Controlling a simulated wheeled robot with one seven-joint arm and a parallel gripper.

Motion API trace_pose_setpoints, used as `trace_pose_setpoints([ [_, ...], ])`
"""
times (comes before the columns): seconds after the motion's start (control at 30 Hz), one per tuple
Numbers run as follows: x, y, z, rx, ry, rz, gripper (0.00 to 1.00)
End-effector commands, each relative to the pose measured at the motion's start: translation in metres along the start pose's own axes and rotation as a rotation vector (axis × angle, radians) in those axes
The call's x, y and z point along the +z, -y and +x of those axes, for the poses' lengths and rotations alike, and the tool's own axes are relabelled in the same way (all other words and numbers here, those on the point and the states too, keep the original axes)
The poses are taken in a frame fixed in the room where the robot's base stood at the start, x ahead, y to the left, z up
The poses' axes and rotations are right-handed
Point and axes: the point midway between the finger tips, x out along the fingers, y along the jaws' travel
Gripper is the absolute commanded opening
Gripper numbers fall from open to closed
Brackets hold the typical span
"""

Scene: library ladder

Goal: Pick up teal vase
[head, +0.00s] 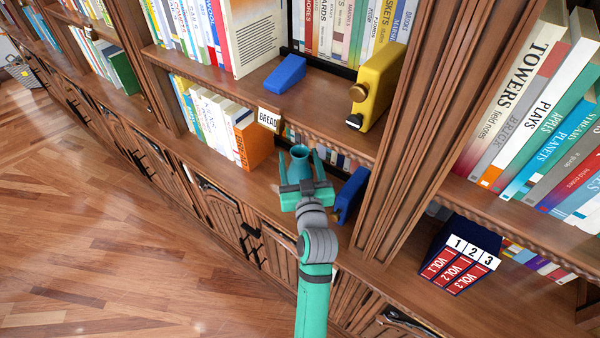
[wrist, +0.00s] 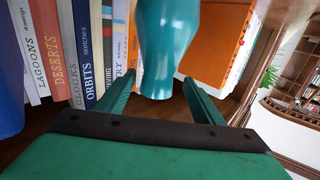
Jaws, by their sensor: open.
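The teal vase (head: 301,160) stands upright on the lower shelf, in front of the books. My gripper (head: 303,172) reaches into that shelf from the front, with one finger on each side of the vase in the head view. In the wrist view the vase (wrist: 167,45) rises just past and between the two green fingertips of my gripper (wrist: 157,82). The fingers are open, with gaps showing beside the vase. The vase's top is cut off in the wrist view, and its lower part is partly hidden by my gripper in the head view.
An orange book (head: 256,142) stands left of the vase, and a dark blue object (head: 350,194) stands right of it. A wooden upright (head: 400,190) bounds the bay.

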Motion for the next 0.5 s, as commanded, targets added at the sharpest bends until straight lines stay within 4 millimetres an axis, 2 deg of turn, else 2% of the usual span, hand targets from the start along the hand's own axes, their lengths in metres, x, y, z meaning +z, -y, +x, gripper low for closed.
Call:
trace_pose_setpoints([
  [0.13,0.0,-0.002,0.009,0.002,-0.001,0.0,0.62],
  [0.4,0.003,-0.004,0.045,0.002,-0.001,0.001,0.62],
  [0.5,0.003,-0.005,0.052,0.003,-0.001,0.001,0.62],
])
